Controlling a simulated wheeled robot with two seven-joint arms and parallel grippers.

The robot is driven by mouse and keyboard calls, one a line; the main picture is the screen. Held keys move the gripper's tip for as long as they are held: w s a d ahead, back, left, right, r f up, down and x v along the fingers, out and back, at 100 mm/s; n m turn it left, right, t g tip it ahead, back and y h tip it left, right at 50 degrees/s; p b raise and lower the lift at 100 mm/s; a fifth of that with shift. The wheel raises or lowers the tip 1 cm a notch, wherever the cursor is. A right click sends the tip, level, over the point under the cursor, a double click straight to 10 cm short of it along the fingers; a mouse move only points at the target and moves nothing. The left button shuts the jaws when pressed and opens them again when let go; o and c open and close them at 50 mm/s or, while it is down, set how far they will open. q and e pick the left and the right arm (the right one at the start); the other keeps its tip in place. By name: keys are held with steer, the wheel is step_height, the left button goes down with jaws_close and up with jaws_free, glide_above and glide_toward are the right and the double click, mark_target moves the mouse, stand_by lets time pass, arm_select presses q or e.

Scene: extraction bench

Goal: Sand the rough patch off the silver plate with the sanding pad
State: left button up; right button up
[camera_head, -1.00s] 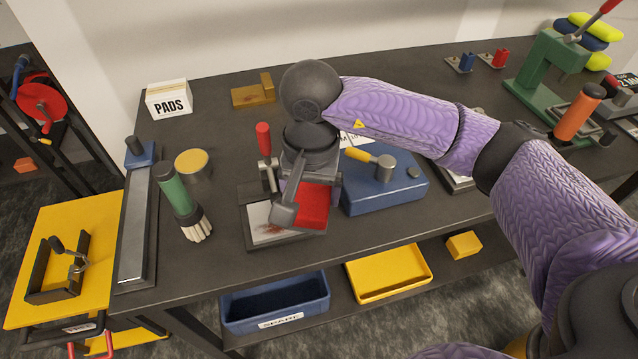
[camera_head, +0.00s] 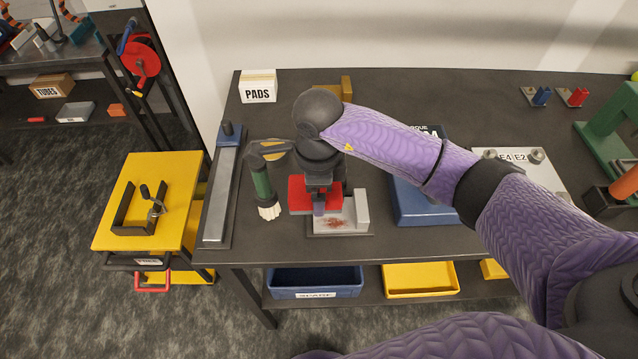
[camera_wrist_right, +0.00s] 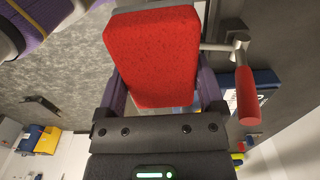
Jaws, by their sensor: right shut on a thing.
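My right gripper (camera_head: 319,203) is shut on the red sanding pad (camera_head: 300,196). The pad also shows in the right wrist view (camera_wrist_right: 153,55), between the two purple fingers. The silver plate (camera_head: 350,229) lies on the bench front. Its rough patch, a reddish-brown stain (camera_head: 332,223), shows just in front and to the right of the pad. The pad is over the plate's back left part; whether it touches the plate I cannot tell. The red-handled clamp (camera_wrist_right: 246,95) stands beside the pad in the right wrist view. My left gripper is not in view.
A blue box (camera_head: 412,205) is to the right, partly behind my right arm. The PADS box (camera_head: 258,88) is at the back left. Blue (camera_head: 315,281) and yellow (camera_head: 420,280) bins sit on the lower shelf.

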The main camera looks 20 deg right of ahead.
step_height(320, 180, down, 7)
steer(key=b, duration=0.6)
steer(key=shift+r, duration=0.2)
steer(key=shift+f, duration=0.3)
steer(key=shift+r, duration=0.1)
